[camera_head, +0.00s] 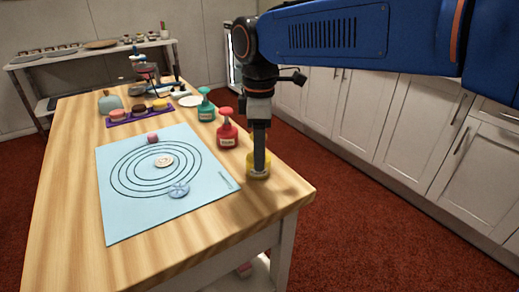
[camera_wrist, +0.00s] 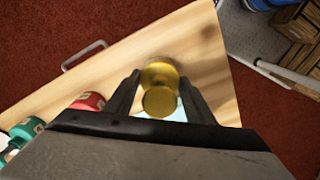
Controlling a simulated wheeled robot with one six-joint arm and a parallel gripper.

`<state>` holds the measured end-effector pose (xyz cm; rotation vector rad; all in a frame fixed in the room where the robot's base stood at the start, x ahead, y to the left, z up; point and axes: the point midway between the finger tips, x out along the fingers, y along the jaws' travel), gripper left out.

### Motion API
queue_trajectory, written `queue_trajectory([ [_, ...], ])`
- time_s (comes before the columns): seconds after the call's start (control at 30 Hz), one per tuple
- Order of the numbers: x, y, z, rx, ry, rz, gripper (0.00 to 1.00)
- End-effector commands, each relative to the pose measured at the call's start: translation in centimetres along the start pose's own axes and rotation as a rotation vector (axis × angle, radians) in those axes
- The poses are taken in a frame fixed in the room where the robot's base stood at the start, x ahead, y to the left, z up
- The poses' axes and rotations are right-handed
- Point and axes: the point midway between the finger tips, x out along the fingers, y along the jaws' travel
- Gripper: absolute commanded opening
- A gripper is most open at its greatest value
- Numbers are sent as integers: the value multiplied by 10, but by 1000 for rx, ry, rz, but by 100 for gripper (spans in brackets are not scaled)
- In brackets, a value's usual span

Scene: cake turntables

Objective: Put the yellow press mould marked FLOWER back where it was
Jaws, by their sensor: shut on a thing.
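The yellow press mould (camera_head: 258,169) is at the right edge of the wooden table, near its front right corner, beside the blue mat. My gripper (camera_head: 260,150) points straight down and is shut on it. In the wrist view the yellow mould (camera_wrist: 159,88) shows round and golden between my two fingers (camera_wrist: 159,92). Its FLOWER marking cannot be read. It looks to be at the tabletop, but I cannot tell whether its base touches the wood.
The light blue mat (camera_head: 125,215) with dark rings holds a blue mould (camera_head: 178,190), a cream round piece (camera_head: 163,160) and a pink ball (camera_head: 152,138). A purple tray (camera_head: 136,115) lies farther back.

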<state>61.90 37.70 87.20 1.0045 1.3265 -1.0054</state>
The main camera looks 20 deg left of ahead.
Motion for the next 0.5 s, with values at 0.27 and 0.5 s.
queue_trajectory([
  [0.27, 1, 0, 0, 0, 0, 1, 18],
  [0.5, 2, 0, 0, 0, 0, 1, 68],
])
